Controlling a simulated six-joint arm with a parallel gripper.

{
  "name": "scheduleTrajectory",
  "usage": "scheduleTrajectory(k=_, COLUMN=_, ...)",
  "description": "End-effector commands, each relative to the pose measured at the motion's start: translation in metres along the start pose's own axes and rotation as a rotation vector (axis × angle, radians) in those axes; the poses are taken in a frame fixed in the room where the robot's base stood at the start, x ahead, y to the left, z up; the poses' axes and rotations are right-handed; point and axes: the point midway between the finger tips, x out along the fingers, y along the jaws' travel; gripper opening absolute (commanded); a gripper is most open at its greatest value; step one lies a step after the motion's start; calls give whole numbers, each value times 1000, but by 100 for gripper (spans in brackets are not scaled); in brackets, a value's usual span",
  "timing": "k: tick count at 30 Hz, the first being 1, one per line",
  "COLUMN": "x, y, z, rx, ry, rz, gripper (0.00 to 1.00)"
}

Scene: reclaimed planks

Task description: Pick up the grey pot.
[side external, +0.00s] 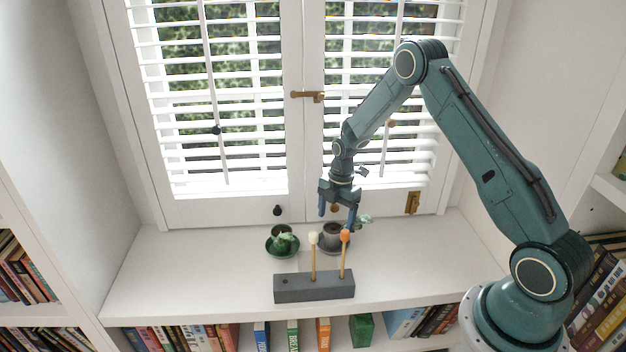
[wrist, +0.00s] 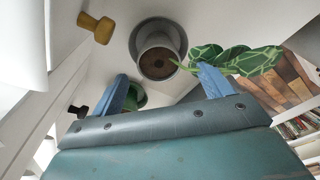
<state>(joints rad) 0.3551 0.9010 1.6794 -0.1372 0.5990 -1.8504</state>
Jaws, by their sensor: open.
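The grey pot (side external: 331,230) stands upright on a dark saucer (side external: 321,248) on the white sill, with a leafy plant (side external: 364,221) leaning out to the right. In the wrist view the grey pot (wrist: 157,43) shows its round rim and brown soil, and the patterned leaves (wrist: 245,62) pass beside and behind the right finger. My gripper (side external: 337,214) points down above the pot, its blue fingers apart and empty. In the wrist view my gripper (wrist: 164,84) has a finger to each side of the pot's lower edge. I cannot tell the exact height gap.
In front stands a grey block (side external: 314,287) with a cream-tipped stick (side external: 313,260) and an orange-tipped stick (side external: 343,258) upright. Window shutters (side external: 230,130) rise behind. The sill's left side is clear.

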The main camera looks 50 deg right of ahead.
Motion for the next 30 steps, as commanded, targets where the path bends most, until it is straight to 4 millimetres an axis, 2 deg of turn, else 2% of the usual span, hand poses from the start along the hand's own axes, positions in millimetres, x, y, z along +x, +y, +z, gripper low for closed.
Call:
scheduleTrajectory(k=8, x=5, y=0, z=0, rx=0, ry=0, rz=-1, gripper=78)
scheduleTrajectory(k=21, x=48, y=1, z=-1, rx=0, ry=1, rz=-1, gripper=78)
scheduleTrajectory(k=30, x=52, y=2, z=0, rx=0, ry=0, rz=0, gripper=78)
